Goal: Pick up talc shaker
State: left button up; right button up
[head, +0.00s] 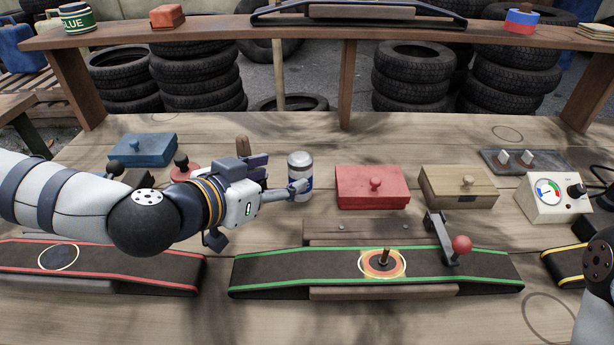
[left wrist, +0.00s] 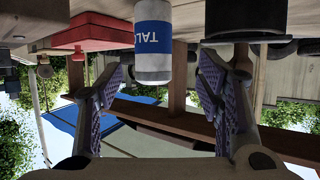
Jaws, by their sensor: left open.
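The talc shaker (head: 300,165) is a small white can with a blue label and grey top, upright on the wooden bench. The left wrist view, which is upside down, shows its labelled body (left wrist: 153,38) between the two finger lines. My left gripper (head: 284,178) is open beside the shaker, coming from the left. One finger overlaps the shaker's lower front in the head view. In the left wrist view the purple-padded fingers (left wrist: 162,92) stand apart with nothing clamped; whether either touches the can I cannot tell. My right gripper is out of view.
A red box (head: 372,188) stands right of the shaker, then a wooden box (head: 458,188). A brown-handled object (head: 243,146) is partly hidden behind my left gripper. A green-edged belt (head: 330,272) with a red-knobbed lever lies in front. A raised shelf (head: 350,33) spans the back.

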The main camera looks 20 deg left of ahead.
aim_at(293, 171)
pick_arm(q)
jog(key=x, duration=0.2)
jog(key=b+x, duration=0.1)
jog(key=x, duration=0.2)
jog(key=shift+d, duration=0.45)
jog(key=shift+w, duration=0.4)
jog(key=shift+r, duration=0.1)
jog(key=c, duration=1.3)
